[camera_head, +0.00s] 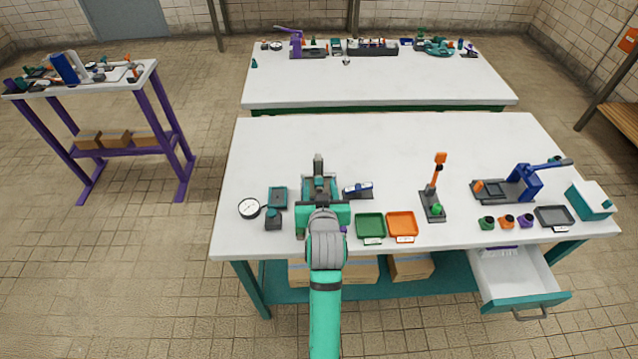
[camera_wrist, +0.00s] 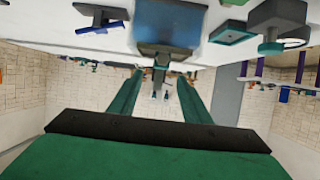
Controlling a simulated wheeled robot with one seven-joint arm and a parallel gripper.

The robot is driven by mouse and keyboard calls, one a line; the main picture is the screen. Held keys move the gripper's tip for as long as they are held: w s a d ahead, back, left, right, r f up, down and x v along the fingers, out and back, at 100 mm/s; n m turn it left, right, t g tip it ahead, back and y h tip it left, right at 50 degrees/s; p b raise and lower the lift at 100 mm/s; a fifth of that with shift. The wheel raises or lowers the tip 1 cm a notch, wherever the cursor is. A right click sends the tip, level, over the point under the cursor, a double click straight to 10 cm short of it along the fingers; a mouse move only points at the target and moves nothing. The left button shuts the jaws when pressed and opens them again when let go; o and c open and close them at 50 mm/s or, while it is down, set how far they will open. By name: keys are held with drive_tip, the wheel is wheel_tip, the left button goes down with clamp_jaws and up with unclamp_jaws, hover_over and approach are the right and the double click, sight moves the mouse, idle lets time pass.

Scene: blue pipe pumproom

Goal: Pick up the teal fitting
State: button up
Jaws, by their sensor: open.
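My gripper (camera_head: 320,190) is over the left part of the near white table (camera_head: 480,135). Its two green fingers are apart in the wrist view (camera_wrist: 160,78). In the head view my gripper and arm cover most of this spot, and a grey upright part (camera_head: 318,165) sticks out behind. I cannot tell which piece is the teal fitting; it may be hidden by my gripper. Nothing is visibly held.
Left of my gripper are a round gauge (camera_head: 249,208), a teal tray (camera_head: 278,197) and a dark block (camera_head: 273,220). To the right are a blue-topped item (camera_head: 358,189), a green tray (camera_head: 370,226), an orange tray (camera_head: 402,224) and an orange-handled stand (camera_head: 434,195). An open drawer (camera_head: 518,282) juts out at right.

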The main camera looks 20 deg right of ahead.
sight(319, 178)
drive_tip(key=shift+x, duration=2.8)
drive_tip(key=shift+a+f, duration=0.1)
drive_tip(key=shift+f, duration=0.1)
clamp_jaws()
